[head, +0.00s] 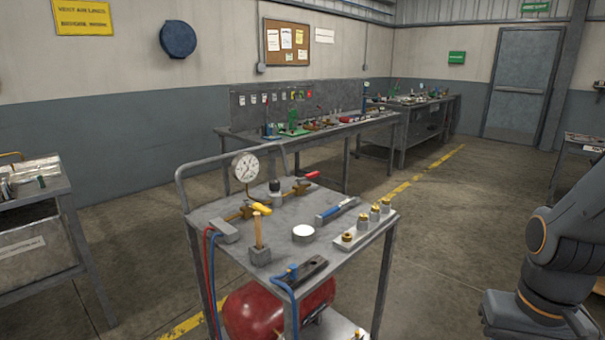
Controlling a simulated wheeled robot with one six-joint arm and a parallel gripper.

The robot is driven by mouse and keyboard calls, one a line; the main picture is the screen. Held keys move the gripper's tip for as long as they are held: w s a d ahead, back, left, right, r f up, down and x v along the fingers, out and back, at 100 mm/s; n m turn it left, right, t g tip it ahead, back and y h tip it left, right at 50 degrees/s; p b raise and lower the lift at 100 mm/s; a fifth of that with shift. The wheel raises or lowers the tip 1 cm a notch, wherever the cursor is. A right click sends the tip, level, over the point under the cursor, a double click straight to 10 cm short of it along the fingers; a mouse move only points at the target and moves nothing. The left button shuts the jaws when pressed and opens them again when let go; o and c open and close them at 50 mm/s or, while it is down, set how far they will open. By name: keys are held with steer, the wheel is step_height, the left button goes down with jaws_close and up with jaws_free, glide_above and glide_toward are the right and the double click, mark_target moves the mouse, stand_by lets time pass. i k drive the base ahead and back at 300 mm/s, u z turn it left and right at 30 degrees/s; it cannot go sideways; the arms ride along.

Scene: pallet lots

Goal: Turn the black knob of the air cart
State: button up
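The air cart (335,245) stands in the middle foreground, a grey metal cart with a push handle at its left back. A small black knob (275,186) sits upright towards the back of its top, between two brass valves. The left valve has a yellow handle (262,209) and the right one a red handle (312,175). A round white dial gauge (246,168) stands behind and left of the knob. My arm shows at the right edge, well apart from the cart. My gripper is out of the frame.
The cart top also holds a wooden-handled hammer (259,238), a white round lid (303,233), a blue-and-grey tool (337,210) and a block with brass fittings (362,228). A red tank (262,311) lies below. Workbenches (330,131) stand behind; the floor at right is clear.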

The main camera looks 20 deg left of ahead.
mark_target(274, 184)
steer(key=u, duration=0.15)
steer(key=i, duration=0.6)
steer(key=u, duration=0.75)
steer(key=i, duration=0.5)
steer(key=u, duration=0.5)
